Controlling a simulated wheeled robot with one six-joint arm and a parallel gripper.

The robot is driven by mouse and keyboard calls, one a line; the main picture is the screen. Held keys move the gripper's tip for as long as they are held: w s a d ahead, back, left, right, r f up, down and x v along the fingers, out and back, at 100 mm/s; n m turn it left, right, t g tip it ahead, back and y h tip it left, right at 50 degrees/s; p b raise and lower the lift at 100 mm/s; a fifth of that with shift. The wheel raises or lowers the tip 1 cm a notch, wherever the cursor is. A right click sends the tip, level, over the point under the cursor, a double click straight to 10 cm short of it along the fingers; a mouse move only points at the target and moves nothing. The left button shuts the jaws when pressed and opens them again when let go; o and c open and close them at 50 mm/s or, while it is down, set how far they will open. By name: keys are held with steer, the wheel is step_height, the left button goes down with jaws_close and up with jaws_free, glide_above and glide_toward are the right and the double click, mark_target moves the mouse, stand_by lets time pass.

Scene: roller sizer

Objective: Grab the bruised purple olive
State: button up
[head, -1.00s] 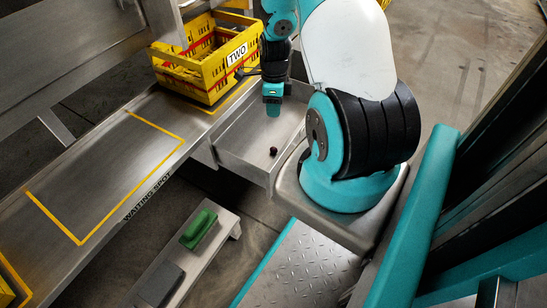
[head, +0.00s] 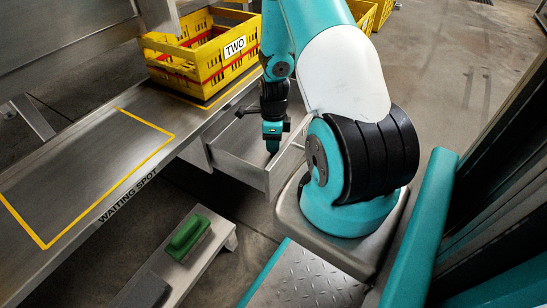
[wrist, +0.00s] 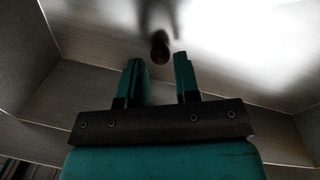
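The dark purple olive (wrist: 160,47) lies on the floor of a metal tray (head: 236,167). In the wrist view it sits just beyond the fingertips, in line with the gap between them. Any bruise on it is too dark to make out. In the head view it is hidden by my gripper (head: 272,148), which points down into the tray. In the wrist view my gripper (wrist: 160,62) has its two teal fingers apart with nothing between them.
The tray walls stand close around my gripper. A yellow crate marked TWO (head: 185,67) stands behind it on the bench. The yellow-outlined waiting spot (head: 90,170) is empty.

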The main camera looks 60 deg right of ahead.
step_height(320, 180, down, 2)
steer(key=shift+a+f+b, duration=0.1)
steer(key=shift+f+b, duration=0.15)
steer(key=shift+b, duration=0.35)
steer(key=shift+r, duration=0.1)
steer(key=shift+c, duration=0.4)
jaws_close()
